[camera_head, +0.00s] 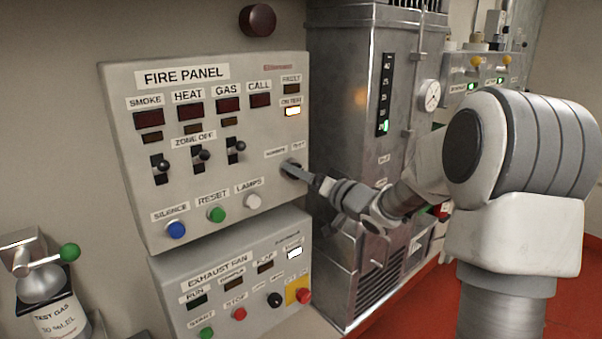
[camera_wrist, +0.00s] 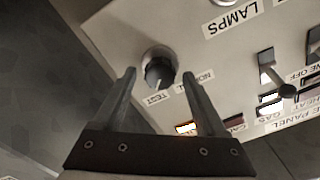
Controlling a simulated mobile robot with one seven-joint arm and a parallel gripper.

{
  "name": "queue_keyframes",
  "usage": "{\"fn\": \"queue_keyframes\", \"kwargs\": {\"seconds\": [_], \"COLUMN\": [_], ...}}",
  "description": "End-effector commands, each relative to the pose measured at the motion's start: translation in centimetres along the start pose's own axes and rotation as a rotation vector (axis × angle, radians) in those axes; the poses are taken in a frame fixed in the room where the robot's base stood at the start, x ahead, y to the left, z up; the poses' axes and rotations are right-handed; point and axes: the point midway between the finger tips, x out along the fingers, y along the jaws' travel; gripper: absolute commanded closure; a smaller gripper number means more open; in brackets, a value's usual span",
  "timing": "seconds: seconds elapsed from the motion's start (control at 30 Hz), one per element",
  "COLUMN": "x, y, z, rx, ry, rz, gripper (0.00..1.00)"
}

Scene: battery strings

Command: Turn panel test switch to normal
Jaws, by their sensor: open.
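The test switch (camera_head: 290,168) is a round dark rotary knob on the grey fire panel (camera_head: 122,95), below the small NORMAL and TEST labels. In the wrist view the knob (camera_wrist: 158,68) sits in a round grey collar, and its pointer looks turned toward the TEST label. The ON TEST lamp (camera_head: 292,111) on the panel is lit. My gripper (camera_head: 303,173) reaches in from the right, right at the switch. In the wrist view my gripper (camera_wrist: 159,74) is open, with one finger on each side of the knob; contact cannot be told.
Toggle switches (camera_head: 201,154) and blue, green and white push buttons (camera_head: 216,214) lie left of the knob. An exhaust fan panel (camera_head: 235,275) is below. A tall metal cabinet (camera_head: 345,100) stands close on the right. A test gas bottle (camera_head: 52,305) is at lower left.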

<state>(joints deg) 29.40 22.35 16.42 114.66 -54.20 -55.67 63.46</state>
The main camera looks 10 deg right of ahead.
Motion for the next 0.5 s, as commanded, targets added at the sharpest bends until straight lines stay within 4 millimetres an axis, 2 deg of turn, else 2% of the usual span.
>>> {"fn": "queue_keyframes", "kwargs": {"seconds": [0.33,0.37,0.5], "x": [0.5,0.5,0.48], "y": [0.02,0.02,0.01], "z": [0.0,0.0,0.0], "rx": [0.0,0.0,0.0], "ry": [0.0,0.0,0.0], "rz": [0.001,0.001,0.001], "gripper": [0.26,0.29,0.55]}}
